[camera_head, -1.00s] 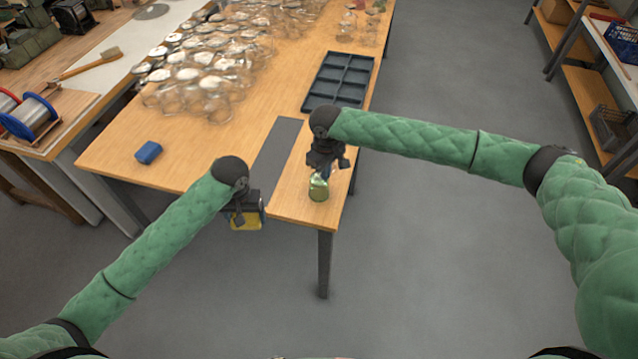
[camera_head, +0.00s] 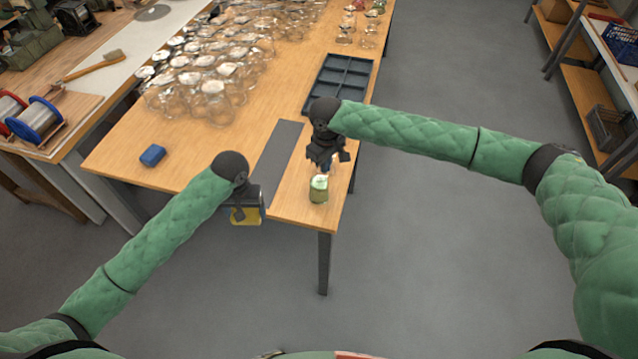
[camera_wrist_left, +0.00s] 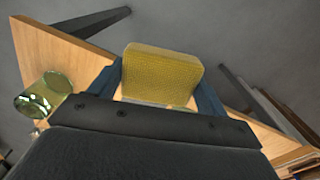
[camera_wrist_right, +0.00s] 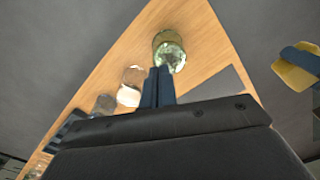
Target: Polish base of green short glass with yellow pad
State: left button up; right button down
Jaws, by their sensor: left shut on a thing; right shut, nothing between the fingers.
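The green short glass (camera_head: 319,190) stands near the front corner of the wooden table. It also shows in the left wrist view (camera_wrist_left: 42,95) and in the right wrist view (camera_wrist_right: 169,52). My right gripper (camera_head: 325,170) is shut and empty, just above and behind the glass; in the right wrist view its closed fingers (camera_wrist_right: 158,84) reach the glass's edge, and I cannot tell whether they touch. My left gripper (camera_head: 248,216) is shut on the yellow pad (camera_wrist_left: 162,75), left of the glass at the table's edge. The pad also shows in the right wrist view (camera_wrist_right: 296,68).
A dark grey mat strip (camera_head: 277,150) lies left of the glass. A dark divided tray (camera_head: 340,84) lies further back. A blue block (camera_head: 152,155) sits at the table's left. Many clear glass jars (camera_head: 213,97) crowd the back left. The tabletop between the block and the strip is clear.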

pick_arm(q)
jog(key=shift+r, duration=0.45)
pick_arm(e)
jog(key=shift+r, duration=0.55)
pick_arm(q)
jog(key=shift+f, duration=0.1)
jog(key=shift+f, duration=0.15)
pick_arm(e)
jog(key=shift+r, duration=0.15)
pick_arm(q)
notch_tip(320, 180, down, 4)
jog(key=b, duration=0.4)
pick_arm(e)
notch_tip(320, 180, up, 12)
jog(key=shift+f, duration=0.2)
